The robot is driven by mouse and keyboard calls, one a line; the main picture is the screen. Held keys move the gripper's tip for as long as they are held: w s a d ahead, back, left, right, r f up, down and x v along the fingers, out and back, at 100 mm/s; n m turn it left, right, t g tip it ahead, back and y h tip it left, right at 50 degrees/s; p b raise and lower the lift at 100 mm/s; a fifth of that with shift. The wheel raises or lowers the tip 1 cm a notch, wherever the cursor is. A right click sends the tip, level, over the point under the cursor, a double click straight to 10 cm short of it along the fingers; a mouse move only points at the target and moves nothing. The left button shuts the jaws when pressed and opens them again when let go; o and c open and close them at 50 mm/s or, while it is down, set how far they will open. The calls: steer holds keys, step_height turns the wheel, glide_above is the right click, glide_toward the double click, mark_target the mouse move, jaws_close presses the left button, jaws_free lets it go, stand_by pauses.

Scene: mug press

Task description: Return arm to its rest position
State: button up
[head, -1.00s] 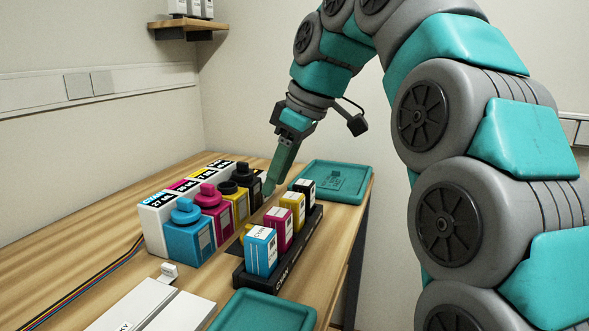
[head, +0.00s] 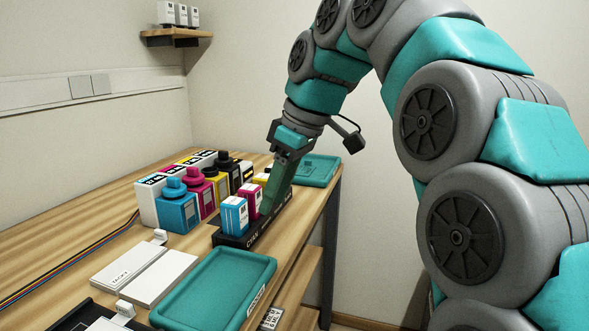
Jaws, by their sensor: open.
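My gripper (head: 268,208) points down at the dark cartridge rack (head: 230,240) on the wooden table, open, with its green fingers overlapping the rack in the picture. I cannot tell whether the fingers touch anything. A cyan cartridge (head: 234,215) and a magenta cartridge (head: 250,197) stand in the rack, left of the fingers. A bit of yellow (head: 262,179) shows behind the gripper. The fingers hide the far part of the rack. My arm arches in from the right, bent over the table.
Cyan (head: 176,210), magenta (head: 200,192) and other ink bottles stand behind the rack. A teal tray (head: 318,170) lies beyond the gripper, another teal tray (head: 262,262) at the front edge. White boxes (head: 130,268) lie left. Right of the table edge is open.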

steer(key=s+d+f+m+g+h, duration=0.1)
steer(key=s+d+f+m, duration=0.5)
steer(key=s+f, duration=0.8)
steer(key=s+d+f+m+g+h, duration=0.2)
steer(key=s+d+f+m, duration=0.4)
steer(key=s+d+f, duration=0.6)
step_height(320, 180, down, 3)
steer(key=shift+s+f+m+h, duration=0.1)
steer(key=shift+s+m+h, duration=0.35)
steer(key=shift+s, duration=0.55)
